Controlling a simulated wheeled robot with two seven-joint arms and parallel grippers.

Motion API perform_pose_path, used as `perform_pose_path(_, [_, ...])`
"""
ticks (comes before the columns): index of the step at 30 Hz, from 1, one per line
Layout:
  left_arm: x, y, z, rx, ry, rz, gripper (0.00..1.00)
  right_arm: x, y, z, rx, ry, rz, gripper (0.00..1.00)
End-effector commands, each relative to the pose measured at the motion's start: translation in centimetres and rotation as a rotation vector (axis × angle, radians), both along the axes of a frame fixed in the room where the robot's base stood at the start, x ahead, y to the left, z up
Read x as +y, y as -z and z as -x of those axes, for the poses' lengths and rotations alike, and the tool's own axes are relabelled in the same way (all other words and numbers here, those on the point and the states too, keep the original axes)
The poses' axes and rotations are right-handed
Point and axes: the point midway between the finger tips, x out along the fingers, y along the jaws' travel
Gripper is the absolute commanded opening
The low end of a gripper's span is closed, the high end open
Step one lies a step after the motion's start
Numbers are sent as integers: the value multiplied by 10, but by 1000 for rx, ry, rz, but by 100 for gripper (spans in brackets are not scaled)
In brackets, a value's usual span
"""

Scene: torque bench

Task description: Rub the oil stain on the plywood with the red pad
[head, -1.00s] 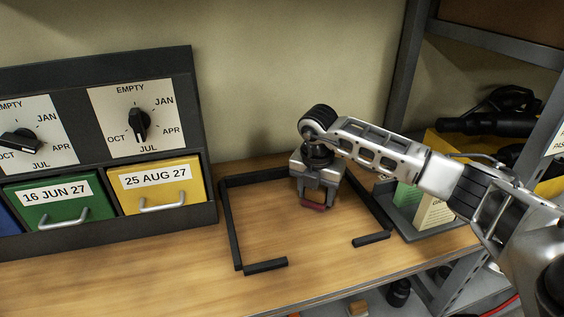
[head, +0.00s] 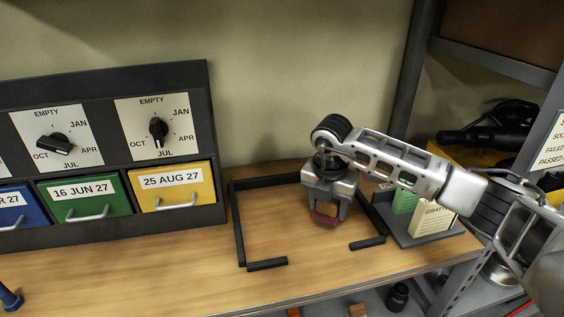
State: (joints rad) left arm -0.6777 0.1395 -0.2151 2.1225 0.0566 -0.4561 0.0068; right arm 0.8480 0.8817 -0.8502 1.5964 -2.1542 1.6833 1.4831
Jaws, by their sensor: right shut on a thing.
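My right gripper (head: 327,208) points down over the plywood inside a black frame. It is shut on the red pad (head: 324,219), whose dark red lower edge shows below the fingers. The pad is at or very close to the wood; I cannot tell if it touches. The plywood (head: 285,226) is light brown with grain. No oil stain is clearly visible on it; the gripper hides the wood behind and under it. My left gripper is not in view.
Black frame bars (head: 238,225) edge the plywood area, with a gap at the front. A drawer cabinet (head: 215,150) with dials stands at left. A grey tray (head: 440,235) with cards is at right. A blue object (head: 10,298) stands at the lower left.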

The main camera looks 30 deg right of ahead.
Motion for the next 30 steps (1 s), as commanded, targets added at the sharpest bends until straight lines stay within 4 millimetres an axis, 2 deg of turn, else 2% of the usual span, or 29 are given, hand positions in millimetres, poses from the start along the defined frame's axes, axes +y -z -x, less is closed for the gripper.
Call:
perform_pose_path(1, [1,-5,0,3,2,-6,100,0,-10,-1,-2,1,0,31])
perform_pose_path(13, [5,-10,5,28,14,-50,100,-1,-43,0,-2,2,1,31])
perform_pose_path(30, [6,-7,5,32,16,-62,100,-1,-47,0,-3,2,0,31])
